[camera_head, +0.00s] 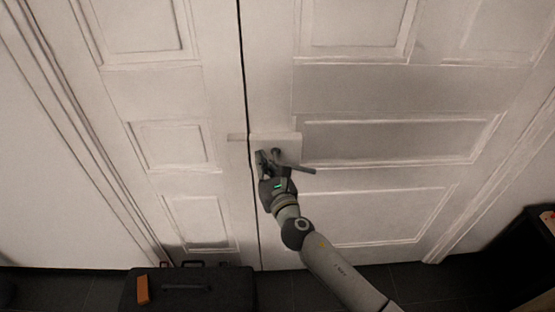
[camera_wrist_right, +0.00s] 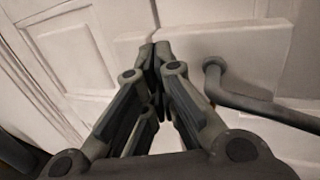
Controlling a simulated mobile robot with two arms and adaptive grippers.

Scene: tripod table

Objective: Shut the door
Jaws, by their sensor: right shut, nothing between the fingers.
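The white panelled door (camera_head: 375,85) fills the right of the head view, beside a narrower white panel (camera_head: 115,85). A thin dark line runs between them; I cannot tell whether the door is fully shut. The dark lever handle (camera_head: 298,168) sits on a pale plate (camera_head: 287,140) near the door's left edge. My right gripper (camera_head: 261,156) is shut and empty, in front of the plate, just left of the lever. In the right wrist view its fingertips (camera_wrist_right: 154,52) point at the seam, with the lever (camera_wrist_right: 250,100) to their right. Contact with the door is unclear. My left gripper is not in view.
A dark case (camera_head: 215,288) with an orange tag (camera_head: 143,289) stands on the dark tiled floor in front of the left panel. A dark piece of furniture (camera_head: 510,255) stands at the lower right. White door frame borders both sides.

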